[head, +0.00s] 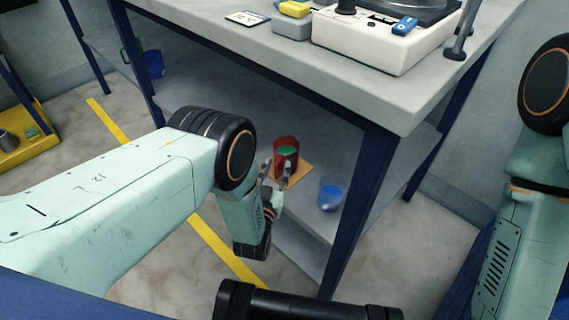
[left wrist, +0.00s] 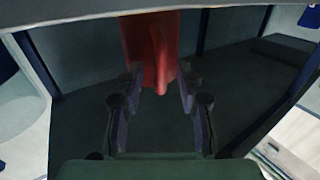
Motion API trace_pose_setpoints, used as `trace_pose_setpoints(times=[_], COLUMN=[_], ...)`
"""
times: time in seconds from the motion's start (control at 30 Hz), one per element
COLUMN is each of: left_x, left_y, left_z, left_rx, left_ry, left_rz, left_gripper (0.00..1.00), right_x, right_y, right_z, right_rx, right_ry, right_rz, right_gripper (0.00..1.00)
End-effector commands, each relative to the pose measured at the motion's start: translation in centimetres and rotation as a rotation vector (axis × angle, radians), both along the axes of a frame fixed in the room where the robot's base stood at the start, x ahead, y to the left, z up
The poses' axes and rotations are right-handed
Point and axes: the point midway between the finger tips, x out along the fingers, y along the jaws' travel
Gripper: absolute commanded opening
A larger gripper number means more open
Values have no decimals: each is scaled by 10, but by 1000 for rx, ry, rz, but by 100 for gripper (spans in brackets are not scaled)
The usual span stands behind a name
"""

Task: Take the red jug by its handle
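The red jug (head: 287,144), with green inside, stands upright on an orange board (head: 300,176) on the lower shelf of the workbench. In the left wrist view the jug (left wrist: 135,38) is ahead, and its red handle (left wrist: 160,62) points toward me. My left gripper (head: 277,175) is at the near side of the jug, its fingers partly covering it in the head view. In the left wrist view the fingers (left wrist: 159,84) are spread, with the handle's lower end showing between their tips. I cannot tell whether they touch it.
A clear cup with blue contents (head: 330,193) stands on the shelf right of the jug. The bench top (head: 270,58) overhangs the shelf, and a dark blue leg (head: 362,205) stands at the front corner. A blue container (head: 153,64) stands farther left.

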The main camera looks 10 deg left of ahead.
Motion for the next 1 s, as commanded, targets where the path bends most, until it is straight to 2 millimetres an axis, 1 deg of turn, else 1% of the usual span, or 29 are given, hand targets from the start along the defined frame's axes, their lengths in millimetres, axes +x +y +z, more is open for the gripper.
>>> trace_pose_setpoints(times=[0.17,0.2,0.6,0.63,1.0], left_x=[1,2,1,1,2], left_y=[1,1,1,1,1], left_z=[1,0,0,0,1], left_rx=[0,0,0,0,0], left_ry=[1,1,1,1,-1], left_rz=[0,0,0,0,0], left_gripper=[37,35,1,0,0], right_x=[0,0,0,0,0], right_y=[0,0,0,0,0], right_z=[0,1,1,1,1], right_rx=[0,0,0,0,0], right_ry=[0,0,0,0,0], right_rz=[0,0,0,0,0], right_gripper=[40,40,40,40,40])
